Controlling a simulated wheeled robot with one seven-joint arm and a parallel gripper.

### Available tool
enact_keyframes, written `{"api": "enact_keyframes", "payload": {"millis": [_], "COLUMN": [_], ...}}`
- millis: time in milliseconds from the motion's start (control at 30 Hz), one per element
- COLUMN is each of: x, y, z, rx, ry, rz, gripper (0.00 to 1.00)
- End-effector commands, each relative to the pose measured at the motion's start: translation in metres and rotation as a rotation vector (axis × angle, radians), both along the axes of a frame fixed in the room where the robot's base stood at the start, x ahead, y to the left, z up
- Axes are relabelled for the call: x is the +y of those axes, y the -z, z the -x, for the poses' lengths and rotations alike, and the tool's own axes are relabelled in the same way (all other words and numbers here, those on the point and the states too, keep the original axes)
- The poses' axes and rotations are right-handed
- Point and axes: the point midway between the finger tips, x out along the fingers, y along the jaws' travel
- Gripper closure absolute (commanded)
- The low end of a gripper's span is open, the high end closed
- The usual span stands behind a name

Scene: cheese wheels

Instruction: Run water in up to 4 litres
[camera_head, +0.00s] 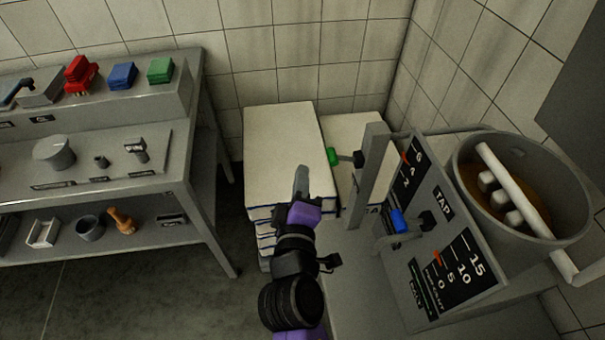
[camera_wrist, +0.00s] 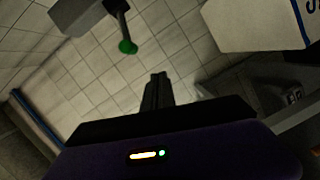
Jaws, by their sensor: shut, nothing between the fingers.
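The grey tap panel (camera_head: 404,260) stands at the right in the head view, with a black plate marked TAP (camera_head: 441,203). A blue-handled lever (camera_head: 399,221) sits on its front. A green knob (camera_head: 333,157) on a dark stem sticks out to the left of the panel; it also shows in the wrist view (camera_wrist: 127,46). A scale marked 2, 4, 6 (camera_head: 410,168) has a red pointer near its upper part. A lower scale reads 0, 5, 10, 15 (camera_head: 455,270). My gripper (camera_head: 301,180) is shut and empty, left of and apart from the green knob and blue lever.
A round vat (camera_head: 464,146) with brownish contents and a white bar stands right of the panel. White stacked blocks (camera_head: 280,140) lie behind my gripper. A grey shelf unit (camera_head: 190,150) at left holds red (camera_head: 80,75), blue (camera_head: 122,76) and green (camera_head: 160,70) items. Floor between is clear.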

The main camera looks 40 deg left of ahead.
Motion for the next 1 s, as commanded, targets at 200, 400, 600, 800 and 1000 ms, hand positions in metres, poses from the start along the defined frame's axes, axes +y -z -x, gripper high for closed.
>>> {"api": "enact_keyframes", "payload": {"millis": [200,400,600,800,1000], "x": [-0.018,-0.036,-0.049,-0.053,-0.053], "y": [-0.001,-0.004,-0.007,-0.008,-0.008], "z": [0.023,0.048,0.066,0.070,0.070], "rx": [0.003,0.002,0.001,0.000,0.000], "ry": [0.003,0.002,0.002,0.002,0.002], "rz": [0.000,-0.001,0.000,0.000,0.000], "gripper": [1.00,1.00,1.00,1.00,1.00]}}
